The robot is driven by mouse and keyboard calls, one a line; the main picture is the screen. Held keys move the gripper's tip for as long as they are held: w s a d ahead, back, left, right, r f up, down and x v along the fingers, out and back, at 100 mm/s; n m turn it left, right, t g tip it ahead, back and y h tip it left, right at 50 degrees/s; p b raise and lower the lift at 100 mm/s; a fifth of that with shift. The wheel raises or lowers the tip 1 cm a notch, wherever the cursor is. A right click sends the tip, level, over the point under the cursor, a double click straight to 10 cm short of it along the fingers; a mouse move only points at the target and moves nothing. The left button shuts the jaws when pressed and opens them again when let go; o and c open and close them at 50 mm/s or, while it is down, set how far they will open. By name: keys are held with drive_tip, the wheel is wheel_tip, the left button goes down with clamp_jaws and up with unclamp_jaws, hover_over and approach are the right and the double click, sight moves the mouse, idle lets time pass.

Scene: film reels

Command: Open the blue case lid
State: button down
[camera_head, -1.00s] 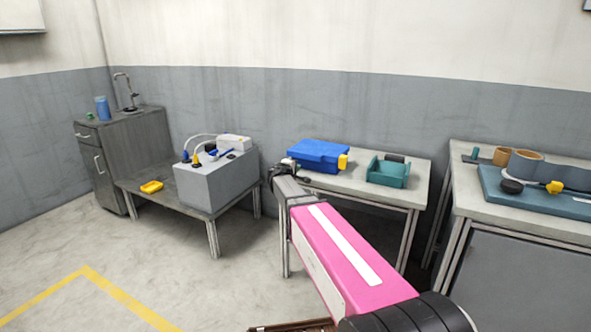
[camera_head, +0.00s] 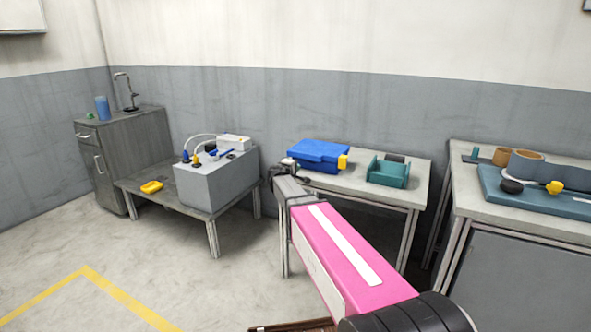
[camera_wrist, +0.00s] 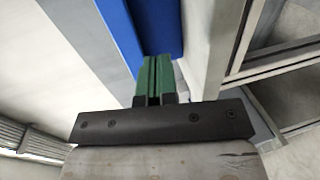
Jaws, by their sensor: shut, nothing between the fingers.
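The blue case (camera_head: 318,152) sits on the middle table against the wall, with its lid down as far as I can tell. A yellow part (camera_head: 343,161) is on its right end. My gripper (camera_head: 291,166) is at the case's left front edge in the head view, small and partly hidden by my wrist. In the wrist view my gripper (camera_wrist: 159,58) shows two green fingers pressed together with nothing between them. The case's blue side (camera_wrist: 125,35) is right by the fingertips; I cannot tell whether they touch it.
A teal open bin (camera_head: 388,172) stands right of the case on the same table (camera_head: 345,187). A grey box with hoses (camera_head: 215,182) stands on a low table at left. A right-hand table holds a teal tray (camera_head: 545,200) with film items.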

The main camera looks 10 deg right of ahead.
drive_tip(key=shift+w+d, duration=0.1)
drive_tip(key=shift+w, duration=0.05)
drive_tip(key=shift+r+x, duration=0.2)
drive_tip(key=shift+x, duration=0.65)
drive_tip(key=shift+r+x, duration=0.15)
drive_tip(key=shift+x, duration=0.75)
drive_tip(key=shift+r+x, duration=0.2)
drive_tip(key=shift+x, duration=0.65)
wheel_tip(320, 180, up, 6)
drive_tip(key=w, duration=0.1)
drive_tip(key=shift+d, duration=0.45)
drive_tip(key=shift+w+r, duration=0.15)
drive_tip(key=shift+r, duration=0.05)
drive_tip(key=shift+w+d+r, duration=0.3)
drive_tip(key=shift+w+r, duration=0.05)
drive_tip(key=shift+r, duration=0.3)
drive_tip(key=shift+w+d+r, duration=0.25)
drive_tip(key=shift+w+r, duration=0.15)
drive_tip(key=shift+r, duration=0.3)
drive_tip(key=shift+w+d+r, duration=0.3)
drive_tip(key=shift+w+r, duration=0.05)
drive_tip(key=shift+r, duration=0.3)
